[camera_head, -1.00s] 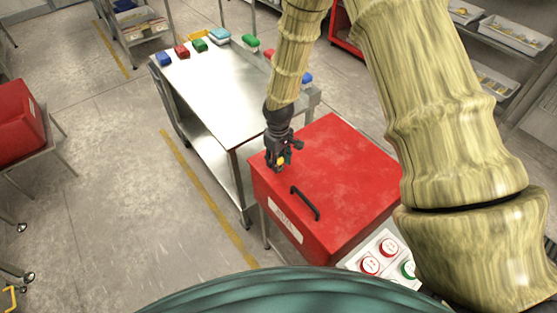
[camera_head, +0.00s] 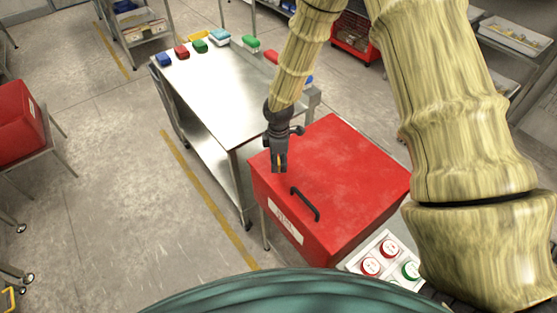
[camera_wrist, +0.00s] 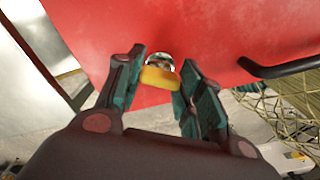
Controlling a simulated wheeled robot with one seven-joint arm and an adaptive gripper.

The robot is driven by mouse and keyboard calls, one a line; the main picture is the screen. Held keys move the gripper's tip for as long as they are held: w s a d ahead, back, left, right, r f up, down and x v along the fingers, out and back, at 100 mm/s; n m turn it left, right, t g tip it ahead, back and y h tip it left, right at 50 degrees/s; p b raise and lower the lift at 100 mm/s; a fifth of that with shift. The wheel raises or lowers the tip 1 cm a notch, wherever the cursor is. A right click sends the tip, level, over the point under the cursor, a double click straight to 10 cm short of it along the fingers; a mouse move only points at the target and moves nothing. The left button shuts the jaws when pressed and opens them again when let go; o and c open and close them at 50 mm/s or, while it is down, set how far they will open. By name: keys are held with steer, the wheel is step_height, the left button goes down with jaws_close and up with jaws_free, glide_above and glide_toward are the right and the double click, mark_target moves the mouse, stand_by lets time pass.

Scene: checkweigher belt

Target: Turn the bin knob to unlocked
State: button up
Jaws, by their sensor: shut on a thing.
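The red bin (camera_head: 345,180) stands in the middle of the head view, with a black handle (camera_head: 305,204) on its lid and a white label (camera_head: 285,220) on its front. My gripper (camera_head: 280,168) is at the bin's left front edge, pointing down. In the wrist view the yellow knob (camera_wrist: 160,77) sits between the two fingers of my gripper (camera_wrist: 160,90), in front of a round silver part (camera_wrist: 160,61) on the red bin. The fingers are shut on the knob. In the head view my gripper hides most of the knob. I cannot read a locked or unlocked marking.
A steel table (camera_head: 215,95) with several coloured packs stands behind the bin. A panel with red and green buttons (camera_head: 385,262) is at the bin's front right. Open floor (camera_head: 110,180) lies to the left.

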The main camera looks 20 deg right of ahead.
mark_target(279, 161)
steer(key=n, duration=0.3)
steer(key=shift+r+n+p, duration=0.1)
steer(key=shift+n+p, duration=0.2)
steer(key=shift+p, duration=0.05)
steer(key=shift+n+p, duration=0.3)
steer(key=shift+n, duration=1.2)
steer(key=o, duration=1)
step_height(279, 161, up, 12)
steer(key=shift+f, duration=0.1)
